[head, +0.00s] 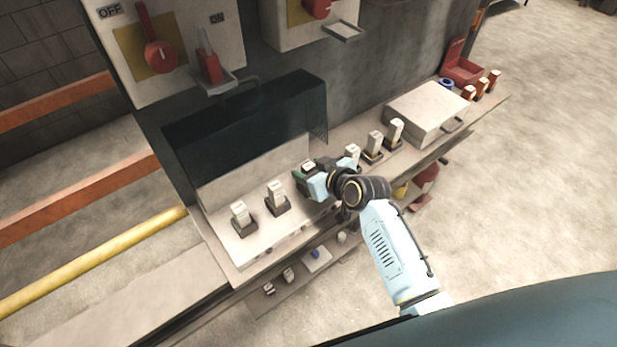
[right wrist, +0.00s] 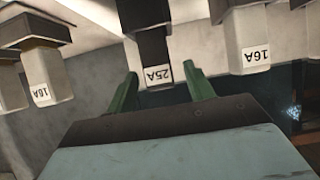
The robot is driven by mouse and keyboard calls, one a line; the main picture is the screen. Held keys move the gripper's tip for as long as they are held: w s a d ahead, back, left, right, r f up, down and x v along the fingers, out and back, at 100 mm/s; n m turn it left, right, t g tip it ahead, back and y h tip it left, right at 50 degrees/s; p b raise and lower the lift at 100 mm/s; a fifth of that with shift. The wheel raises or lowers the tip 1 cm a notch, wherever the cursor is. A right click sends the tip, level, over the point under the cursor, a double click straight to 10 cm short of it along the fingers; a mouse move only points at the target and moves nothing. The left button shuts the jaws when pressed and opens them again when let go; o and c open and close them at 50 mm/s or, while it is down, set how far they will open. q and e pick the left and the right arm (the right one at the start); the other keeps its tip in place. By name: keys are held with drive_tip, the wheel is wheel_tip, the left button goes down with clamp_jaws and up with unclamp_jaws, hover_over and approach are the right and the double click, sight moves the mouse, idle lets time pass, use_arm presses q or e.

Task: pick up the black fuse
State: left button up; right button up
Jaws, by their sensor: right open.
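The black fuse (right wrist: 153,45) has a white 25A label at its end. In the right wrist view it stands between the tips of my right gripper's green fingers (right wrist: 163,82), with gaps at the sides. In the head view my right gripper (head: 308,174) is open at the fuse row, and its fingers and wrist mostly hide the black fuse. My left gripper is not in view.
White 16A fuses flank it: two on the left (head: 240,213) (head: 276,193), several on the right (head: 375,142). A dark transparent cover (head: 245,115) stands behind. A white box (head: 428,110) and red tray (head: 463,69) are farther right.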

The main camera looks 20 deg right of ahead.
drive_tip(key=shift+w+a+f, duration=0.15)
drive_tip(key=shift+w+f, duration=0.1)
drive_tip(key=shift+w, duration=0.15)
drive_tip(key=c, duration=1.1)
